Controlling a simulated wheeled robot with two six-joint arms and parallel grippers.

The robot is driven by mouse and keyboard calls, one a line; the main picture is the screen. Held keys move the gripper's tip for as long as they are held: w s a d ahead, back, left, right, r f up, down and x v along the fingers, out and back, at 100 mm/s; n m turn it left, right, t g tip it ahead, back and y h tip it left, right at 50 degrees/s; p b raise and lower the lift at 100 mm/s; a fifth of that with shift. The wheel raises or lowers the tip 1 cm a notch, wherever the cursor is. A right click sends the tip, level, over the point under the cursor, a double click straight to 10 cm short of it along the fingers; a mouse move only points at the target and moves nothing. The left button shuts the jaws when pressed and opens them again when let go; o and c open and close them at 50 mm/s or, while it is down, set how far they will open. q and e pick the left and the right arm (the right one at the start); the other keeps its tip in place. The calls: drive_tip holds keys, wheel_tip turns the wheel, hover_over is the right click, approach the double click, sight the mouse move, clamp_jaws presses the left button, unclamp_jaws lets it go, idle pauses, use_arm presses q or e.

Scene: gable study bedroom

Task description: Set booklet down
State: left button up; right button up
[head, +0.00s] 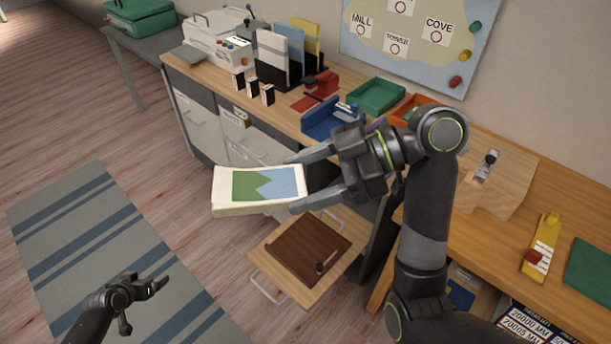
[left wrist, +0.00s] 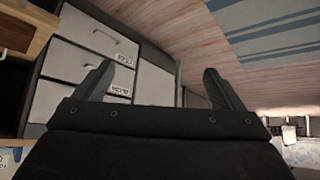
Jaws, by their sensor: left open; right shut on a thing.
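The booklet (head: 258,188) is cream with a green and blue picture on its cover. My right gripper (head: 297,182) is shut on its right edge and holds it in the air, cover up, in front of the desk. Below and to the right of it, a pulled-out drawer (head: 262,258) holds a dark brown board with a small dark knob or handle. My left gripper (head: 160,284) is low at the left, over the striped rug, apart from the booklet. In the left wrist view its two fingers (left wrist: 160,85) are spread with nothing between them.
The wooden desk (head: 190,75) carries a white machine, upright binders, a red punch, a blue holder and a green tray (head: 376,96). White drawer fronts (head: 203,128) stand below it. The striped rug (head: 100,240) at the left is clear. A yellow tool (head: 541,248) lies at the right.

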use_arm(q)
drive_tip(key=s+d+f+g+y, duration=0.1)
drive_tip(key=s+d+f+g, duration=0.15)
drive_tip(key=s+f, duration=0.6)
drive_tip(key=s+d+f+g, duration=0.1)
drive_tip(key=s+d+f, duration=0.3)
drive_tip(key=s+f, duration=0.4)
use_arm(e)
drive_tip(key=w+d+f+m+t+h, duration=0.2)
drive_tip(key=w+d+m+t+h, duration=0.2)
drive_tip(key=w+d+m+t, duration=0.65)
use_arm(q)
drive_tip(key=s+d+f+g, duration=0.1)
drive_tip(key=s+d+f, duration=0.1)
drive_tip(key=s+d, duration=0.3)
drive_tip(key=s+d+f+m+g, duration=0.1)
drive_tip(key=s+d, duration=0.5)
drive_tip(key=s, duration=0.7)
wheel_tip(320, 180, down, 2)
drive_tip(key=shift+d+f+g+h, duration=0.25)
drive_tip(key=shift+g+h, duration=0.15)
drive_tip(key=shift+g, duration=0.25)
use_arm(e)
drive_tip(key=d+r+m+t+h, duration=0.2)
drive_tip(key=d+m+t+h, duration=0.4)
drive_tip(key=d+m+h, duration=0.3)
drive_tip(key=d+m, duration=0.1)
drive_tip(key=d, duration=0.2)
drive_tip(key=shift+s+r, duration=0.15)
drive_tip(key=shift+r, duration=0.1)
